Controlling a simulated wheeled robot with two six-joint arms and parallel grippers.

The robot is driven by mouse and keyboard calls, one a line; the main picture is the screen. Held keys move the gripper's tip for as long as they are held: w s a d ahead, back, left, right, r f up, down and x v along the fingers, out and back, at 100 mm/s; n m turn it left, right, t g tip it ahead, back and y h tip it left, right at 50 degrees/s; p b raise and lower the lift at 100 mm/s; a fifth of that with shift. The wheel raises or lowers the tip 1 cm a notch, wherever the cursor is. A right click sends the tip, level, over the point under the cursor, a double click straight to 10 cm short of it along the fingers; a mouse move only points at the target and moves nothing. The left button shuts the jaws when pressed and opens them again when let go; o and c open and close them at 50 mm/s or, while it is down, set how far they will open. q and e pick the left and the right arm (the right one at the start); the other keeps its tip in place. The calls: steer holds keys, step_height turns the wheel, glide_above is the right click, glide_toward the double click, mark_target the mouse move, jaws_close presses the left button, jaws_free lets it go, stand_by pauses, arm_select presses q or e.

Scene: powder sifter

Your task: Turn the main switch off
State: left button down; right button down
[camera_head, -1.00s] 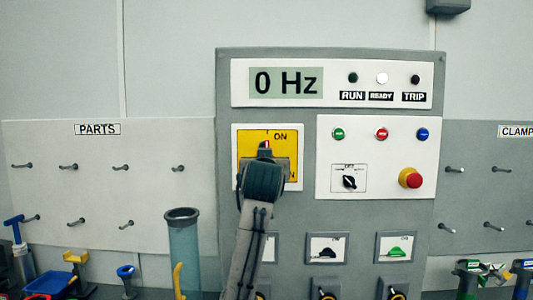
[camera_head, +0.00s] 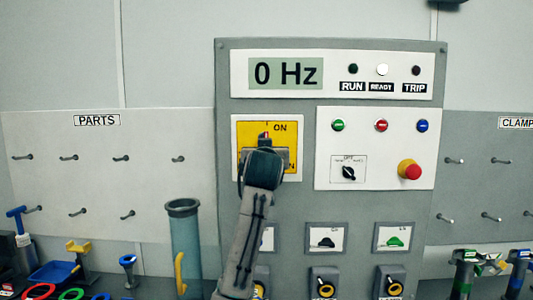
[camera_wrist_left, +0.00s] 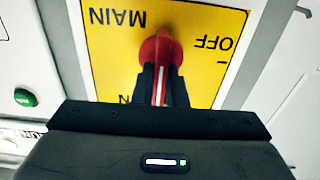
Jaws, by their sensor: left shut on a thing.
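The main switch has a red rotary handle with a white line (camera_wrist_left: 161,50) on a yellow plate (camera_head: 248,133). In the head view only a small tip of the handle (camera_head: 265,136) shows, pointing up towards the ON mark. In the left wrist view the plate (camera_wrist_left: 108,55) appears upside down, with MAIN and OFF readable, and the handle points down the picture. My left gripper (camera_head: 265,145) is at the switch, its dark fingers (camera_wrist_left: 161,90) shut on the two sides of the handle. It hides the plate's lower part in the head view. My right gripper is not in view.
A white panel (camera_head: 325,180) beside the switch carries coloured buttons, a small black selector (camera_head: 348,174) and a red emergency button (camera_head: 409,170). The display (camera_head: 286,74) reads 0 Hz, and the READY lamp (camera_head: 382,69) is white. A clear blue tube (camera_head: 184,245) stands at the lower left.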

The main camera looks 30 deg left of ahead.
arm_select(q)
steer(key=n+b, duration=0.6)
steer(key=f+n+b, duration=0.1)
steer(key=n+b, duration=0.5)
steer(key=a+n+b, duration=0.1)
steer(key=n+b, duration=0.4)
steer(key=b, duration=0.1)
steer(key=shift+s+f+n, duration=0.15)
steer(key=shift+s+n, duration=0.1)
steer(key=shift+n, duration=0.15)
stand_by(0.4)
steer(key=c, duration=1.5)
jaws_free()
steer(key=shift+o, duration=0.2)
steer(key=shift+s, duration=0.1)
